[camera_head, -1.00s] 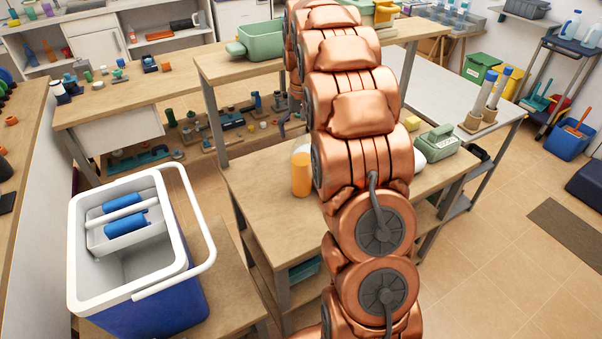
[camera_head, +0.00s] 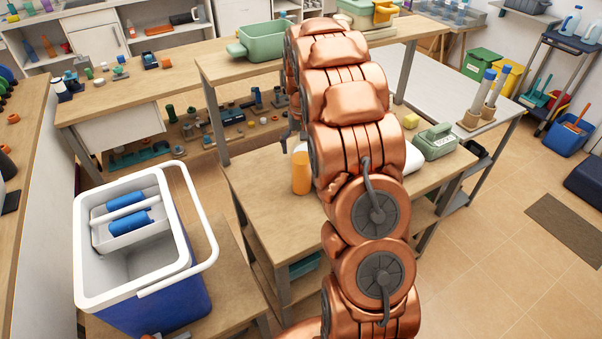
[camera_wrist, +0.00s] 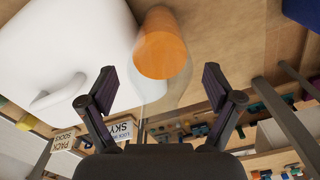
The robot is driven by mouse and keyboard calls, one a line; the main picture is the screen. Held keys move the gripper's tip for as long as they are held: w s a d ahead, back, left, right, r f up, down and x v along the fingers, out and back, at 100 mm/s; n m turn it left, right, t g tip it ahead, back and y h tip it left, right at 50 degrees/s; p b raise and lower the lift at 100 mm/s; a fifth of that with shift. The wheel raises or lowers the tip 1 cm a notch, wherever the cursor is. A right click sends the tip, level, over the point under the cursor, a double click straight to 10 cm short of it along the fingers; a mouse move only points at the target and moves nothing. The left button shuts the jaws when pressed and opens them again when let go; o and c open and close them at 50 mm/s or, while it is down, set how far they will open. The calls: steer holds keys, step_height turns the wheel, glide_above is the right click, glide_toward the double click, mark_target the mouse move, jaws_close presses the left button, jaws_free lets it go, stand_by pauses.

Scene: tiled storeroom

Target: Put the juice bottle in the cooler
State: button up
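The juice bottle (camera_head: 301,174) stands upright on the wooden table just left of my arm, orange with a paler top. In the wrist view the bottle (camera_wrist: 162,45) is beyond my fingertips, its clear part reaching toward the gap between them. My gripper (camera_wrist: 160,82) is open with nothing held. In the head view the gripper (camera_head: 293,132) is small and partly hidden by my arm, above and behind the bottle. The open cooler (camera_head: 160,262), blue with a white rim, stands at lower left on a lower wooden surface.
A large white object (camera_wrist: 65,45) stands close beside the bottle; my arm mostly hides it in the head view. A green box (camera_head: 436,141) and a yellow block (camera_head: 411,121) are farther right. A raised shelf with a green bin (camera_head: 262,41) is behind.

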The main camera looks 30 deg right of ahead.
jaws_close()
stand_by(0.6)
